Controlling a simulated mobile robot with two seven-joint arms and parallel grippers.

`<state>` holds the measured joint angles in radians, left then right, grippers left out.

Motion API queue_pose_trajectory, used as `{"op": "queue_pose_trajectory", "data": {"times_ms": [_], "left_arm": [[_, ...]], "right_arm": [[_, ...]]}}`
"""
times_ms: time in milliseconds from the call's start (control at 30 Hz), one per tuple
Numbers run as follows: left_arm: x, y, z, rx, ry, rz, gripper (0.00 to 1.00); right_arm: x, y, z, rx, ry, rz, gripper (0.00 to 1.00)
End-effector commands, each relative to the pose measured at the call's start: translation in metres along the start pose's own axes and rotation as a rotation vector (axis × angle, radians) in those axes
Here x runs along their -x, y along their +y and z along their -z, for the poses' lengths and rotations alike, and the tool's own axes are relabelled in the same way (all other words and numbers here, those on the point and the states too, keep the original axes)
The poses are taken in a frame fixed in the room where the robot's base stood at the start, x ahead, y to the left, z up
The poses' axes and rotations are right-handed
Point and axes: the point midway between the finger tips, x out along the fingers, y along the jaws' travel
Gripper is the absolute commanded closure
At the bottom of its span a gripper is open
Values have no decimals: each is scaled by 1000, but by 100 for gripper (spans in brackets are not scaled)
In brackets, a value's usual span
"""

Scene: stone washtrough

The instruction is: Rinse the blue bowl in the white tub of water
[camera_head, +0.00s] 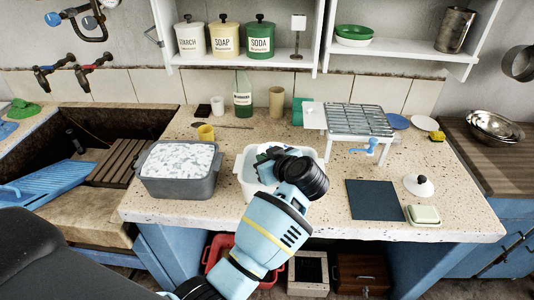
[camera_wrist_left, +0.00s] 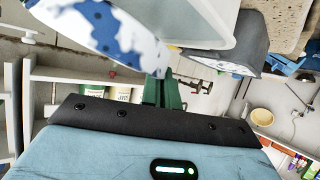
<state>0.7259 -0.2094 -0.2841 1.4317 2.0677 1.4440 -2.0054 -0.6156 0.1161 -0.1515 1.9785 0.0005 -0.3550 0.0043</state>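The white tub (camera_head: 242,172) stands in the middle of the stone counter, partly hidden by my left arm. My left gripper (camera_head: 268,158) is over the tub, its fingers hidden behind my wrist. In the left wrist view, a white bowl with blue patches (camera_wrist_left: 105,32) is close in front of my wrist and tilted. The pale tub wall (camera_wrist_left: 205,18) is right beside it. In the head view only a small bluish-white patch shows by the gripper. I cannot see whether the fingers are closed on the bowl. My right gripper is out of view.
A wire rack (camera_head: 358,120) stands to the right behind a dark mat (camera_head: 375,200). A soap dish (camera_head: 424,215) sits near the front right edge.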

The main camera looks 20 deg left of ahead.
Motion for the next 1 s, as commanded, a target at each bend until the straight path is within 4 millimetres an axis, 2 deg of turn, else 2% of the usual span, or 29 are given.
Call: {"op": "queue_pose_trajectory", "data": {"times_ms": [500,1000], "left_arm": [[-16,-2,-33,-1,-1,0,100],[-18,-2,-38,1,1,-1,100]], "right_arm": [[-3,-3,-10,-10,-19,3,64],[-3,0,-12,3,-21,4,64]]}}
